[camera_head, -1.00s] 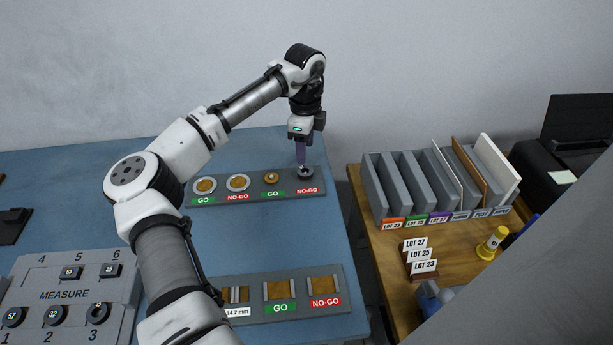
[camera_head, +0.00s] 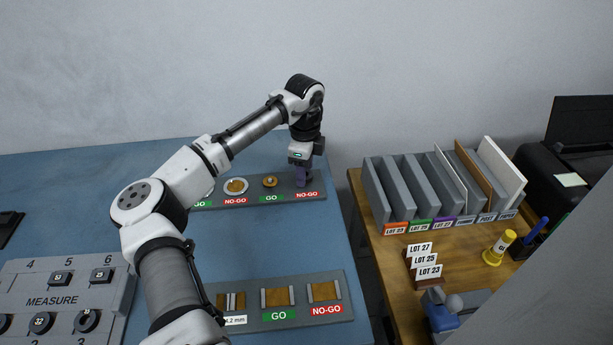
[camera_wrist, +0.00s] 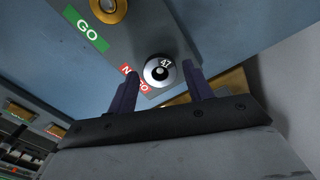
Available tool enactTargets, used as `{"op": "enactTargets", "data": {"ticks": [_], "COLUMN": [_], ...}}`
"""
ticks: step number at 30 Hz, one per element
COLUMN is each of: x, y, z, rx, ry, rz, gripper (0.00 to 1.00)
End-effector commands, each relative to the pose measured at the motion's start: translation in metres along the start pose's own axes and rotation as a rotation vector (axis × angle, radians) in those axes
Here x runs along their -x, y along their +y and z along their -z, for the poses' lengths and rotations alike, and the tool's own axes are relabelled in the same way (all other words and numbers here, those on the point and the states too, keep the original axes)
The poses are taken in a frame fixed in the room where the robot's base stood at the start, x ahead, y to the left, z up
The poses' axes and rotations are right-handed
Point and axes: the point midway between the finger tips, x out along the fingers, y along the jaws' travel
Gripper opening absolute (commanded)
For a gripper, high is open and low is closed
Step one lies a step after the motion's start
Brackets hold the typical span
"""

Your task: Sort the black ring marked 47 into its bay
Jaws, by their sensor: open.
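My gripper (camera_head: 303,184) is down at that spot in the head view and hides the ring there. In the wrist view my gripper (camera_wrist: 160,92) is open, with one purple finger on each side of the ring. I cannot tell whether either finger touches it.
Upright grey dividers (camera_head: 407,186) with coloured lot labels stand on the wooden table at right. A MEASURE board (camera_head: 60,285) holds several black pieces. A front gauge plate (camera_head: 345,290) lies nearer; blue table between plates is clear.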

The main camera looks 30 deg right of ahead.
Motion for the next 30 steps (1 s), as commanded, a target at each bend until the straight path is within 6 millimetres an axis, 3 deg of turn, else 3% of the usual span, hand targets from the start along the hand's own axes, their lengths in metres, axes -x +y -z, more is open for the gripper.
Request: {"op": "enactTargets", "data": {"ticks": [1, 9, 14, 30], "x": [0.0, 0.0, 0.005, 0.048], "y": [0.0, 0.0, 0.0, 0.0], "z": [0.0, 0.0, 0.0, 0.0], "rx": [0.0, 0.0, 0.0, 0.0], "ry": [0.0, 0.0, 0.0, 0.0], "rz": [0.0, 0.0, 0.0, 0.001], "gripper": [0.5, 0.14, 0.14, 0.14]}}
